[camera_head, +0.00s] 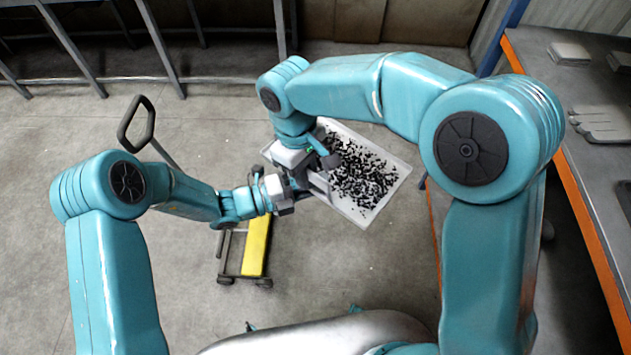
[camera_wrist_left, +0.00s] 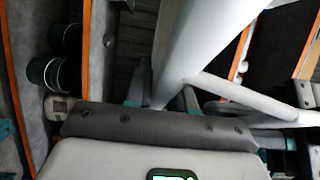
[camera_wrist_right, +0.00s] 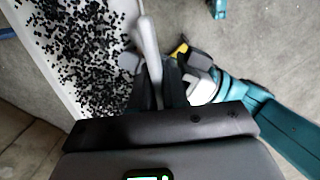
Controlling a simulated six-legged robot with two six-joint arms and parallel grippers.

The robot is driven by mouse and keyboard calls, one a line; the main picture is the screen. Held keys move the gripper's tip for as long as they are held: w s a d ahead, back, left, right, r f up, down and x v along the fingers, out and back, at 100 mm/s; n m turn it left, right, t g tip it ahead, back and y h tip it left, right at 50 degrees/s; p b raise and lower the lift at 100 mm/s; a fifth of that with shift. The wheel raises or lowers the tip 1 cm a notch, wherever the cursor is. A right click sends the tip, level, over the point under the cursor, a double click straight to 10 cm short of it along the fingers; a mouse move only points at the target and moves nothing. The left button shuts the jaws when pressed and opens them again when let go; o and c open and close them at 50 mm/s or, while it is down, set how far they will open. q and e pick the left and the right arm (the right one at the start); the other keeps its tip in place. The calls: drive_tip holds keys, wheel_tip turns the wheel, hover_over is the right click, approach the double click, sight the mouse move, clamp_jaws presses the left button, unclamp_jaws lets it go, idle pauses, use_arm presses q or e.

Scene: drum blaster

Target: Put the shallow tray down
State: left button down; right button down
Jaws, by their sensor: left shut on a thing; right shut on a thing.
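The shallow tray (camera_head: 362,218) is pale, with black bits scattered over its floor. In the head view it is held out at the middle, above the concrete floor. My right gripper (camera_head: 318,178) is at the tray's left end, shut on a pale handle-like part of it (camera_wrist_right: 150,45). My left gripper (camera_head: 295,192) is close beside it at the same end, also shut on the tray. The tray's left end is partly hidden by both grippers. In the left wrist view, pale bars rise from the left jaws; their exact joint with the tray is unclear.
A cart with a yellow deck (camera_head: 256,246) and a black handle (camera_head: 137,124) stands on the floor at lower left. A workbench with an orange edge (camera_head: 575,190) runs along the right, with grey items (camera_head: 600,125) on it. Table frames line the back. Open floor lies between.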

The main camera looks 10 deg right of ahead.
drive_tip(key=shift+r, duration=0.25)
drive_tip(key=c, duration=1.1)
unclamp_jaws()
drive_tip(key=shift+f, duration=0.1)
drive_tip(key=shift+o, duration=0.2)
